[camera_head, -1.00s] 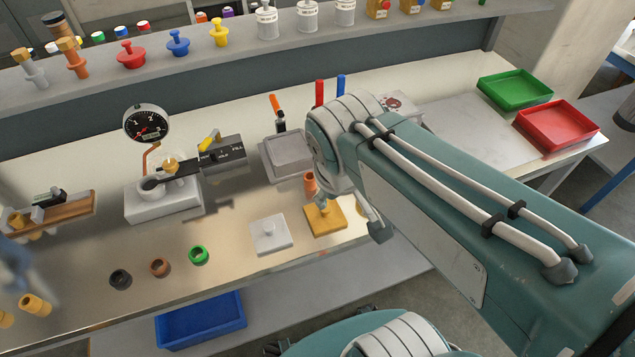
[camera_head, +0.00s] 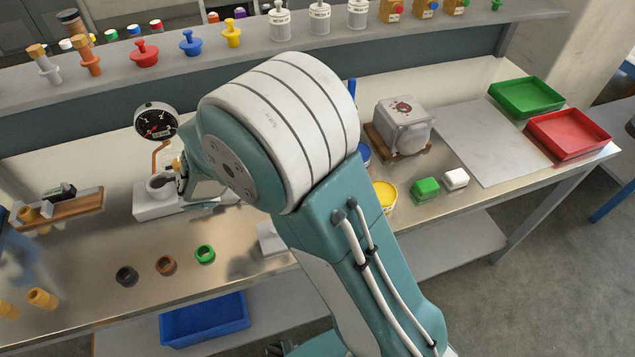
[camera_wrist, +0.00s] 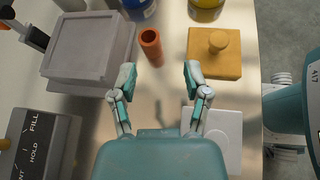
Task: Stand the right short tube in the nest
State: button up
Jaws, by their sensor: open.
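An upright orange-brown short tube (camera_wrist: 151,46) with an open top stands on the bench in the wrist view. My gripper (camera_wrist: 158,72) is open, with the tube just beyond its fingertips, nearer the left finger. Two yellow tubes lie at the lower left of the head view, the right one (camera_head: 42,299) whole and the left one (camera_head: 7,308) cut by the edge. I cannot tell which thing is the nest. A yellow square plate with a round knob (camera_wrist: 229,66) is right of the upright tube.
A pale plate (camera_wrist: 228,152) lies under the right finger. A grey box (camera_wrist: 85,50) and a FILL/HOLD panel (camera_wrist: 35,145) are at the left. Black (camera_head: 126,276), brown (camera_head: 165,265) and green (camera_head: 205,254) rings sit on the front bench. Bare bench surrounds them.

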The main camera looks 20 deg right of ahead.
jog(key=shift+w+a+f+n+t+h, duration=0.4)
jog(key=shift+w+a+f+n+t, duration=0.15)
jog(key=shift+a+f+n, duration=0.3)
jog(key=shift+w+d+f, duration=0.1)
jog(key=shift+w+d, duration=0.05)
jog(key=x, duration=1)
jog(key=shift+d+f, duration=0.15)
jog(key=shift+d, duration=0.15)
jog(key=shift+c, duration=0.3)
grip_shut()
